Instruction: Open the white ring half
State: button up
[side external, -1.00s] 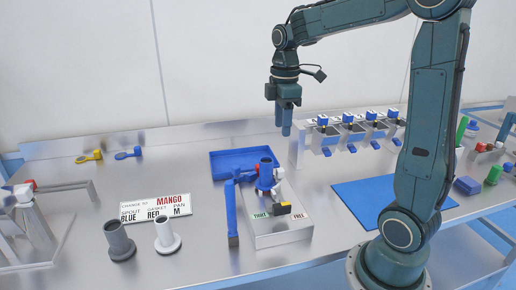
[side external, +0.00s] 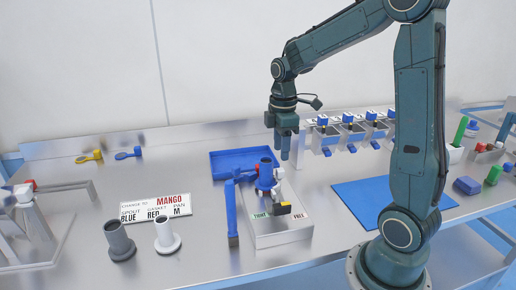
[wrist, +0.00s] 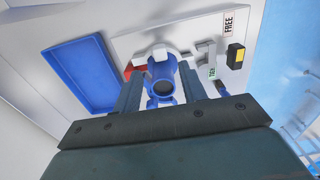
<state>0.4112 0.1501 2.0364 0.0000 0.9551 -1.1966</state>
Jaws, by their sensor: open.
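A blue spout tube (side external: 266,173) stands upright on the grey metal fixture block (side external: 290,233). The wrist view looks down on the tube (wrist: 160,88), with a white piece (wrist: 160,52) against its far side that looks like part of the white ring half. A red piece (wrist: 133,70) shows left of it. In the side view the white ring (side external: 279,173) is only a small pale patch beside the tube. My gripper (side external: 285,157) is open, pointing down above and slightly behind the tube. In the wrist view its fingers (wrist: 160,82) appear on either side of the tube, holding nothing.
A blue tray (side external: 228,160) lies behind the fixture. A blue handle bar (side external: 232,215) stands to its left, with a black and yellow part (side external: 283,208) on the fixture. Grey (side external: 118,240) and white (side external: 166,236) flanged tubes stand at left. A blue mat (side external: 370,200) lies right.

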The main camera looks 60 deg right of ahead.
aim_at(280, 169)
jog(key=shift+f, duration=3.4)
jog(key=shift+c, duration=0.2)
grip_shut()
